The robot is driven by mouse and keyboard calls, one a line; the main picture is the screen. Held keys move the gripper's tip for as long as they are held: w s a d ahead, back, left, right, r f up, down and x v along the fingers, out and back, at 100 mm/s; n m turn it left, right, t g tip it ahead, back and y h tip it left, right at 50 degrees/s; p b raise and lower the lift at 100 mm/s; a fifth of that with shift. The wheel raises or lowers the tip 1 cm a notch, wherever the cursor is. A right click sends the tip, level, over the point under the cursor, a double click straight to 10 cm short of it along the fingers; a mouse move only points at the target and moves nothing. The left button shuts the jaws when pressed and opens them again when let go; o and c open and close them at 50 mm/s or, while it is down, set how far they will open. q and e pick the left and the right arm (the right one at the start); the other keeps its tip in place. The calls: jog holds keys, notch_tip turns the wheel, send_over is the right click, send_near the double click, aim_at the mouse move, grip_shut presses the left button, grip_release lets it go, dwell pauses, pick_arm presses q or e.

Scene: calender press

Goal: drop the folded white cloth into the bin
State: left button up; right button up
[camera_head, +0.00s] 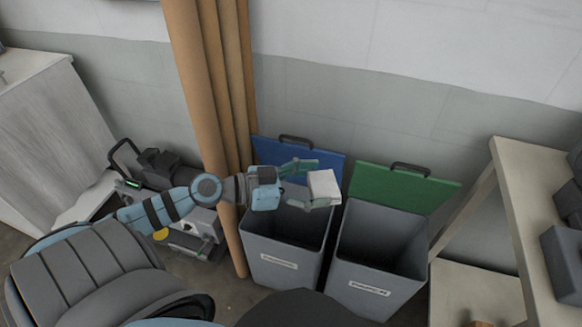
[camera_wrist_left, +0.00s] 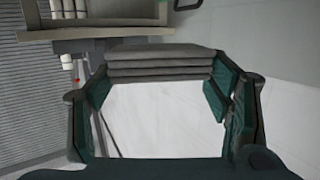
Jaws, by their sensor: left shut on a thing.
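The folded white cloth (camera_head: 323,185) is held in my left gripper (camera_head: 309,184), above the open grey bin with the blue lid (camera_head: 283,242). In the left wrist view the cloth (camera_wrist_left: 160,66) shows as stacked folded layers between the two green fingers of my left gripper (camera_wrist_left: 158,88). The gripper is shut on it. A second open grey bin with a green lid (camera_head: 378,262) stands to the right. Both bins have a white label on the front. Part of the left bin's opening is hidden behind the gripper and cloth. My right gripper is not in view.
The blue lid (camera_head: 328,165) and green lid (camera_head: 402,188) stand raised behind the bins. Tall brown rolls (camera_head: 207,80) stand left of the bins. A dark machine (camera_head: 160,168) sits farther left. A light shelf unit (camera_head: 515,205) stands at the right.

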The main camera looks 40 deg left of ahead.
pick_arm(q)
jog(key=w+a+f+n+t+y+b, duration=0.25)
jog(key=w+a+f+y+b, duration=0.2)
jog(key=a+f, duration=0.3)
jog(key=w+a+f+n+t+y+b, duration=0.1)
jog(key=w+a+f+n+y+b, duration=0.35)
jog(key=a+f, duration=0.35)
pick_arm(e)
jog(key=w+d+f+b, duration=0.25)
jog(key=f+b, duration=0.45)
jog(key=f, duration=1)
pick_arm(q)
notch_tip(320, 180, down, 18)
jog(key=w+a+n+y+b, duration=0.2)
jog(key=y+b, duration=0.1)
jog(key=b, duration=0.2)
jog(key=shift+w+a+r+n+y, duration=0.2)
jog(key=shift+a+n+y, duration=0.05)
jog(key=shift+n+y, duration=0.05)
jog(key=o, duration=1.2)
jog(key=shift+r+g, duration=0.1)
jog(key=shift+g, duration=0.15)
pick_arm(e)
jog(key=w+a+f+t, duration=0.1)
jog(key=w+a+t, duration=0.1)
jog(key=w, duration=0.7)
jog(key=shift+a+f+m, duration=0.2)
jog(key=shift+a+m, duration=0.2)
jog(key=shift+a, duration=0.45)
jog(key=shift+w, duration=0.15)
